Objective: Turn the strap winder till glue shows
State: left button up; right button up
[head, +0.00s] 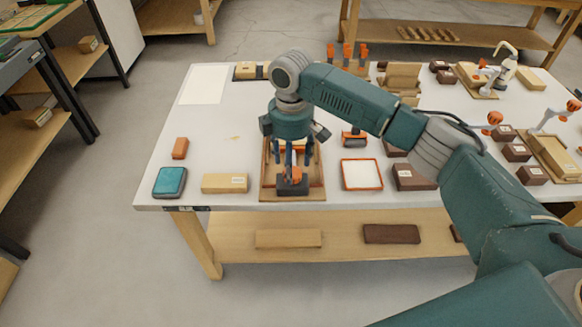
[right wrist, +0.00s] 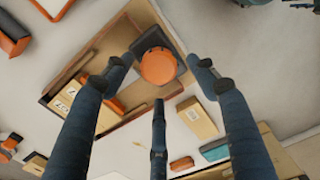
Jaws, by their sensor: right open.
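The strap winder (head: 292,187) is a dark block with an orange knob, at the front end of a wooden frame (head: 266,185) near the table's front edge. In the right wrist view the round orange knob (right wrist: 159,66) is seen from above on its dark base. My right gripper (head: 293,165) points down over the winder. In the right wrist view its fingers (right wrist: 160,78) are spread around the knob with gaps, not touching it. The head view hides part of the knob behind the fingers. No glue is visible on the winder. My left gripper is not in view.
A pale wooden block (head: 225,183), a teal pad (head: 170,182) and a small orange block (head: 180,148) lie left of the frame. An orange-rimmed white tray (head: 361,174) and dark boxes (head: 412,177) lie right. The table's back left is mostly clear.

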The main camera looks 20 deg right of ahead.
jog(key=shift+f, duration=1.15)
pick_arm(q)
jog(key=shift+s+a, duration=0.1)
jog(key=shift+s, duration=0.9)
pick_arm(e)
jog(key=c, duration=1.1)
jog(key=shift+r+p, duration=0.1)
jog(key=shift+p, duration=0.2)
jog(key=m+p, duration=0.2)
jog(key=p, duration=0.1)
jog(key=m+p, duration=0.2)
jog(key=p, duration=0.2)
jog(key=shift+a+r, duration=0.1)
jog(key=shift+r, duration=0.2)
jog(key=shift+c, duration=0.2)
jog(key=shift+f+m+p, duration=0.15)
jog(key=shift+m+p, duration=0.45)
jog(key=shift+p, duration=0.1)
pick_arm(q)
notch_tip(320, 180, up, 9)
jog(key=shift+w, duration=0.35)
pick_arm(e)
jog(key=shift+w+f, duration=0.1)
jog(key=shift+f, duration=0.05)
